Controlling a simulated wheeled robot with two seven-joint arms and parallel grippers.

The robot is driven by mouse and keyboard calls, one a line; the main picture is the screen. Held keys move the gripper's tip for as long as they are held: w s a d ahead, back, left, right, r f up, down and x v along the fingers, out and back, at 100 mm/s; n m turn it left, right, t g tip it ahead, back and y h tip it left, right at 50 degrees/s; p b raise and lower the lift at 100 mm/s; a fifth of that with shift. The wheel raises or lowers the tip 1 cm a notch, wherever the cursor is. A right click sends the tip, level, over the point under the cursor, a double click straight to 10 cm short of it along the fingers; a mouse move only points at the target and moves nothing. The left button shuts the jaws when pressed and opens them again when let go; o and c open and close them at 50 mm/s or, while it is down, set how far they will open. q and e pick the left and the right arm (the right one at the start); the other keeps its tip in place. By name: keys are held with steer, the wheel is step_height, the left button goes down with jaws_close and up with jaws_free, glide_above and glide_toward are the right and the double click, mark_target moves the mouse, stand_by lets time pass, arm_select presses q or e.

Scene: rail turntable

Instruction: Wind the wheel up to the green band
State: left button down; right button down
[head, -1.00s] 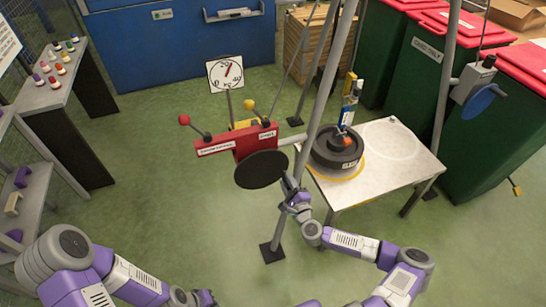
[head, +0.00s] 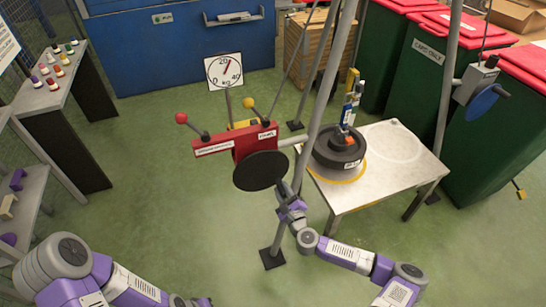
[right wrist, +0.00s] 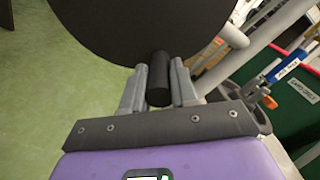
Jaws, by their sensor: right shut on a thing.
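The black wheel (head: 260,171) is a flat disc on the front of a red winch housing (head: 237,143). In the right wrist view the wheel (right wrist: 140,25) fills the top, with a black handle (right wrist: 158,80) projecting from it. My right gripper (head: 289,199) is at the wheel's lower right edge; in the wrist view its two grey fingers (right wrist: 158,88) are shut on the handle. A white dial (head: 224,72) with a red needle pointing up, slightly right, stands behind. I cannot make out a green band. My left gripper (head: 190,301) is at the bottom edge, its fingers unclear.
Grey poles (head: 322,90) rise beside the winch. A small table (head: 400,175) at right carries a black weight (head: 338,155) under a blue and yellow hanging part. Another winch with a blue wheel (head: 482,101) hangs at far right. Green floor is clear at left.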

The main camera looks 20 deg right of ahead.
steer(key=shift+a+f+m, duration=0.7)
steer(key=shift+a+m, duration=0.3)
steer(key=shift+a, duration=0.05)
